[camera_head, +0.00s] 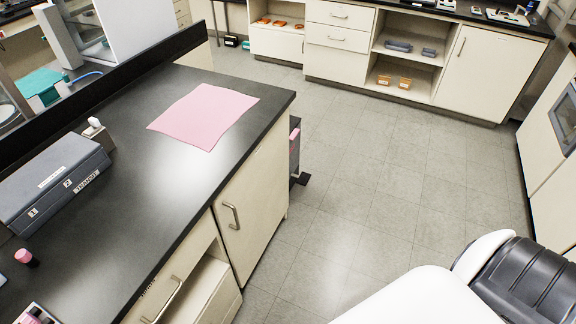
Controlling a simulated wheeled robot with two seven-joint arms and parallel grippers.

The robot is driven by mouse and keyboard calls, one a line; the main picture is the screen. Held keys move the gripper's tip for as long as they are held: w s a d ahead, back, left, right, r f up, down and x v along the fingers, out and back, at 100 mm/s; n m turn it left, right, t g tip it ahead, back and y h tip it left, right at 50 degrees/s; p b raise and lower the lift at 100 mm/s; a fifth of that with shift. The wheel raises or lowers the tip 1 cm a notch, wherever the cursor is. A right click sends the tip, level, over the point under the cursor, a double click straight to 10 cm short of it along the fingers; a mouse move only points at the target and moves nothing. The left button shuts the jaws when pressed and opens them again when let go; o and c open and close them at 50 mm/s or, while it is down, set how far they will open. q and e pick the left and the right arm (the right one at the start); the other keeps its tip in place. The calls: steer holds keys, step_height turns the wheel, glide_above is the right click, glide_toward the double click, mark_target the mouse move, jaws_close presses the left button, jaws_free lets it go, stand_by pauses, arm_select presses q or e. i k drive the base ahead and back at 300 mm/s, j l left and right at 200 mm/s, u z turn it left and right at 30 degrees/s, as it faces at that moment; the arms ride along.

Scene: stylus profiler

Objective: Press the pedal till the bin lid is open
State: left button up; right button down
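A narrow part of what looks like the bin (294,148) shows past the right end of the dark-topped bench. It stands on the floor and has a dark top and a pinkish side. The bench hides most of it, and I cannot tell the state of its lid. A dark piece near the floor at its foot (300,180) looks like the pedal. Neither of my grippers is in view. White and black parts at the bottom right look like my own body, well apart from the bin.
The bench (150,230) fills the left, carrying a pink sheet (204,116) and a grey case (52,178). Grey floor (375,180) lies open right of the bin. Cabinets (400,60) line the back wall; another cabinet (553,205) stands at the right.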

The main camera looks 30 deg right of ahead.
mark_target(304, 178)
steer(key=i+l, duration=0.15)
steer(key=l, duration=0.35)
steer(key=i+l+u, duration=0.15)
steer(key=l, duration=0.3)
steer(key=i+l, duration=0.15)
steer(key=l, duration=0.35)
steer(key=i+l+u, duration=0.15)
steer(key=l, duration=0.35)
steer(key=i+l, duration=0.1)
steer(key=l, duration=0.4)
steer(key=i+l+u, duration=0.15)
steer(key=l, duration=0.35)
steer(key=i+l, duration=0.1)
steer(key=l, duration=0.55)
steer(key=i+l, duration=0.1)
steer(key=l, duration=0.6)
